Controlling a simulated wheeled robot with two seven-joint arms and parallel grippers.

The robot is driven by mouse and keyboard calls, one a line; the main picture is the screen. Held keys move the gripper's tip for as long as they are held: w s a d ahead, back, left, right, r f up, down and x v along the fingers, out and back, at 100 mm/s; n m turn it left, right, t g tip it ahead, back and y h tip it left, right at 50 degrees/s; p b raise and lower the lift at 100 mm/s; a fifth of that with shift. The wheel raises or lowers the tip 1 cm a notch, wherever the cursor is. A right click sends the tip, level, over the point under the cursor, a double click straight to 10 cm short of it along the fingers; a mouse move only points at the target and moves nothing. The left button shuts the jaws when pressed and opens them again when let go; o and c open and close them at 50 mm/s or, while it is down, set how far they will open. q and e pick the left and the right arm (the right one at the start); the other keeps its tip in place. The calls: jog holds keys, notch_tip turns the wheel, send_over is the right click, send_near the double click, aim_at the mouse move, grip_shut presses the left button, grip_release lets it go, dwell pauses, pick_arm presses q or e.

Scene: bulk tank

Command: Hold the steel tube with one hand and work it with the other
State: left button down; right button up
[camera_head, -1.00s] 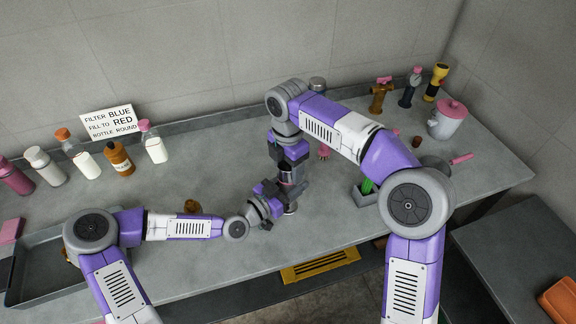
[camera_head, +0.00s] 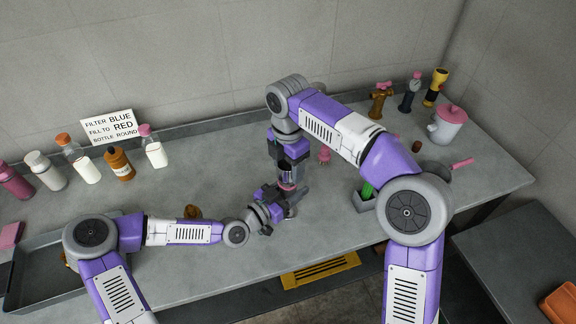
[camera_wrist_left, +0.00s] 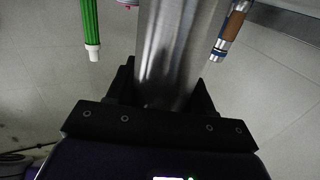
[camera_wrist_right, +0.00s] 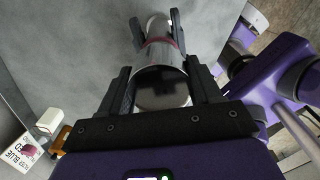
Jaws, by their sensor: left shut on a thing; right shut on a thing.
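The steel tube (camera_wrist_left: 165,50) runs between the black fingers of my left gripper (camera_wrist_left: 160,88), which is shut on it. In the right wrist view the tube (camera_wrist_right: 160,68) shows a shiny body, a dark round end and a pinkish-red ring. My right gripper (camera_wrist_right: 172,88) is shut on the near end of the tube, and the left gripper's fingers show at the far end. In the head view my right gripper (camera_head: 287,176) is directly above my left gripper (camera_head: 287,198). Most of the tube is hidden there by the grippers.
A sign (camera_head: 108,125) and several bottles (camera_head: 118,163) stand at the back left. A grey tray (camera_head: 40,275) lies front left. A pink-lidded pot (camera_head: 447,124) and a flashlight (camera_head: 435,87) are at the right. A small grey holder (camera_head: 362,203) with something green is near my right arm.

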jog(key=shift+r, duration=2)
pick_arm(q)
jog(key=shift+c, duration=1.8)
grip_release()
